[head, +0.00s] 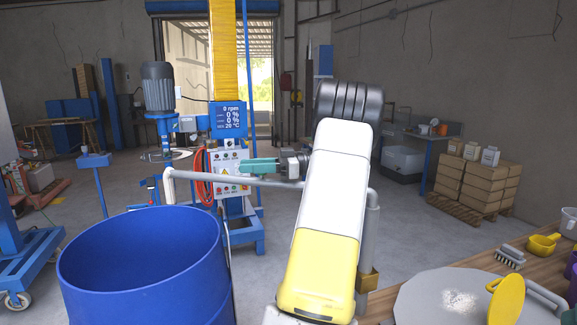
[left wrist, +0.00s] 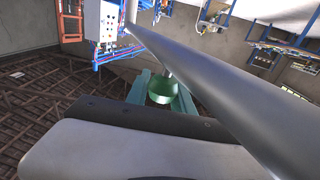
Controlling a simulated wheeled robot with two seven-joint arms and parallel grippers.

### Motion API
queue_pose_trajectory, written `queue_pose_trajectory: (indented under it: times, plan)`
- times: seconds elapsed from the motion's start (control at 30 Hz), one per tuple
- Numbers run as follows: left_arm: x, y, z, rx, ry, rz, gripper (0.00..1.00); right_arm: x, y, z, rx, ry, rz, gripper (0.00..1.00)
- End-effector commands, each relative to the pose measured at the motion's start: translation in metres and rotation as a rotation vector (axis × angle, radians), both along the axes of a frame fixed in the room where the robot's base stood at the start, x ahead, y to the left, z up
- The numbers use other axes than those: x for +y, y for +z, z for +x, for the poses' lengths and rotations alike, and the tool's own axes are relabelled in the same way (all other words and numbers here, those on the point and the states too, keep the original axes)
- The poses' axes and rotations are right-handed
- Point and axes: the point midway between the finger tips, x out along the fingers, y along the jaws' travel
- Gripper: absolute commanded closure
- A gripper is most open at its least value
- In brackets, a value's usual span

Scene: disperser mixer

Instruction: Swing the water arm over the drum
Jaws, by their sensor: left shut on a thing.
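The blue drum (head: 140,265) stands open-topped at the lower left of the head view. The water arm (head: 225,180) is a grey pipe running left from an upright post (head: 369,235). Its spout (head: 168,190) bends down and ends near the drum's far rim in the picture; I cannot tell whether it is above the opening. My left gripper (head: 262,167), with teal fingers, is at the pipe's middle. In the left wrist view, the fingers (left wrist: 162,98) are shut on a green grip (left wrist: 162,88) beside the large grey pipe (left wrist: 220,85). My right gripper is out of view.
A blue mixer with a grey motor (head: 158,86) and a control box (head: 229,170) stands behind the drum. A wooden table (head: 460,262) with a round lid, brush and yellow scoop is at the lower right. Boxes on a pallet (head: 475,185) stand at the back right.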

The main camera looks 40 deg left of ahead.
Motion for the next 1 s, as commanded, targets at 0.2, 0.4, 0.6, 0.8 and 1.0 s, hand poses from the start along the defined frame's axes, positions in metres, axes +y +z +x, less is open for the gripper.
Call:
queue_pose_trajectory:
  times: [0.2,0.4,0.6,0.8,1.0]
  plan:
    - [0.0,0.001,0.0,-0.001,-0.001,0.002,0.5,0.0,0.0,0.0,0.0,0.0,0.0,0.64]
    - [0.0,0.0,0.0,-0.001,-0.001,0.001,0.5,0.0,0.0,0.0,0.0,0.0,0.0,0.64]
    - [-0.006,0.0,0.007,-0.001,-0.003,0.001,0.5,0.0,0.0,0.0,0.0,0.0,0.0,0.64]
    - [-0.031,0.0,0.029,-0.001,-0.004,0.001,0.5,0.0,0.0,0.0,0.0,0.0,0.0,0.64]
    - [-0.052,0.0,0.048,-0.001,-0.002,0.001,0.5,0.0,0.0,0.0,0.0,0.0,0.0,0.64]
